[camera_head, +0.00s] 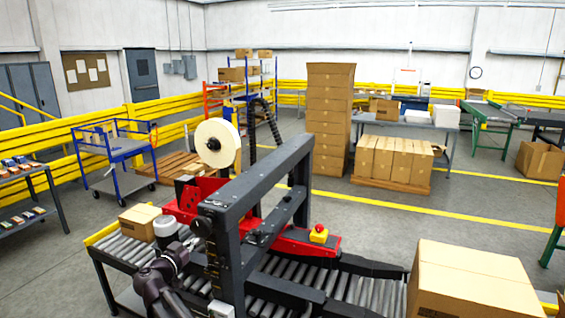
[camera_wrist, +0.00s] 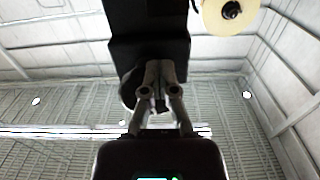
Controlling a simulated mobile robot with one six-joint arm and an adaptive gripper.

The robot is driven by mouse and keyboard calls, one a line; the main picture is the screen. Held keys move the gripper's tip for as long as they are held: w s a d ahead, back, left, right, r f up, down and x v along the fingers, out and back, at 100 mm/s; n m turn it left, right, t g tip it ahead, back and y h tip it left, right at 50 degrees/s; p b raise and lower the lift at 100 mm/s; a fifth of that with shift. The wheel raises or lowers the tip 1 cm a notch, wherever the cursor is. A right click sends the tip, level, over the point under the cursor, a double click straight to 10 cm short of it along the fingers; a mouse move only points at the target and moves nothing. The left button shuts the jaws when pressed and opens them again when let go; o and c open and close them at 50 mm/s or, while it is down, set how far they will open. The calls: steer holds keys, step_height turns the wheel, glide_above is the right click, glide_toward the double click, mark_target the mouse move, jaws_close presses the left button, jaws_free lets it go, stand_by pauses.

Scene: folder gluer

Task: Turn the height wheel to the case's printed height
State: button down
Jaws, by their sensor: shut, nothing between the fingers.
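The machine has a dark gantry frame (camera_head: 255,185) over a roller conveyor. The height wheel (camera_head: 203,227) looks like a small dark round knob on the near post. In the wrist view the wheel (camera_wrist: 129,88) is a dark disc below a black block, partly hidden behind my fingers. My gripper (camera_wrist: 161,68) is shut and empty, its fingertips overlapping the wheel's right side in the picture. I cannot tell whether they touch it. A small cardboard case (camera_head: 139,222) sits on the left rollers. No printed height is readable on it.
A large carton (camera_head: 472,281) stands at the front right. A tape roll (camera_head: 217,143) sits above the red machine body, and a red stop button (camera_head: 319,230) is on a yellow box. A blue cart (camera_head: 115,160) and yellow rails stand behind. Open floor lies beyond the machine.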

steer(key=shift+s+d+f, duration=0.1)
steer(key=shift+s+d, duration=0.2)
steer(key=shift+d, duration=0.35)
steer(key=shift+s+d+r, duration=0.1)
steer(key=shift+s+d, duration=0.05)
steer(key=shift+d, duration=0.3)
steer(key=shift+s+d+r, duration=0.1)
steer(key=shift+s+d, duration=0.05)
steer(key=shift+d, duration=0.3)
stand_by(0.6)
steer(key=shift+s+d+f, duration=0.1)
steer(key=shift+d+f, duration=0.05)
steer(key=shift+f, duration=0.2)
stand_by(0.3)
steer(key=shift+s, duration=0.1)
steer(key=shift+v, duration=2.95)
steer(key=shift+w+a+r, duration=0.1)
steer(key=shift+w+a, duration=0.1)
steer(key=shift+a, duration=0.9)
steer(key=shift+w+a+r, duration=0.1)
steer(key=shift+w+a, duration=0.15)
steer(key=shift+a, duration=0.9)
